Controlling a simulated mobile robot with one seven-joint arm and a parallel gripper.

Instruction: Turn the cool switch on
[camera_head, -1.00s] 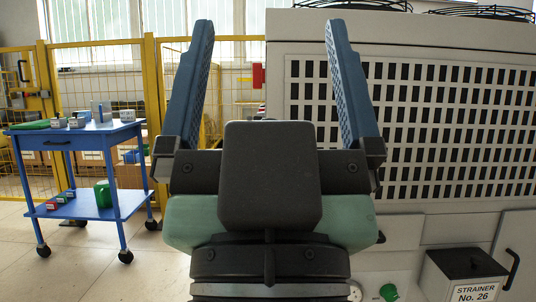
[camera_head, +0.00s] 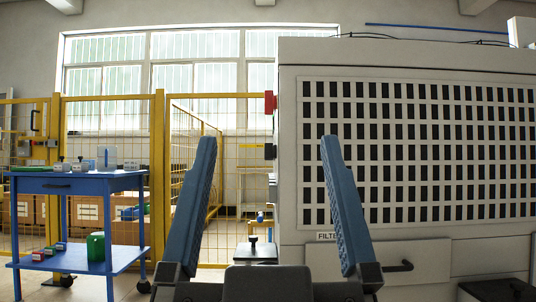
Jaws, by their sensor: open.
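My gripper (camera_head: 267,142) is open and empty, with its two blue fingers pointing up and spread apart at the lower middle of the view. The large pale grey machine cabinet (camera_head: 288,185) stands on the right, behind my right finger. No cool switch can be made out in the current view. The lower front of the cabinet is cut off by the bottom edge of the picture and partly hidden by my gripper.
The cabinet carries a slotted grille (camera_head: 420,150), a panel with a dark handle (camera_head: 398,266) and a dark box (camera_head: 497,289). A blue cart (camera_head: 75,184) with small items stands at left. Yellow fencing (camera_head: 158,190) runs behind. A red box (camera_head: 270,102) is at the cabinet's left edge.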

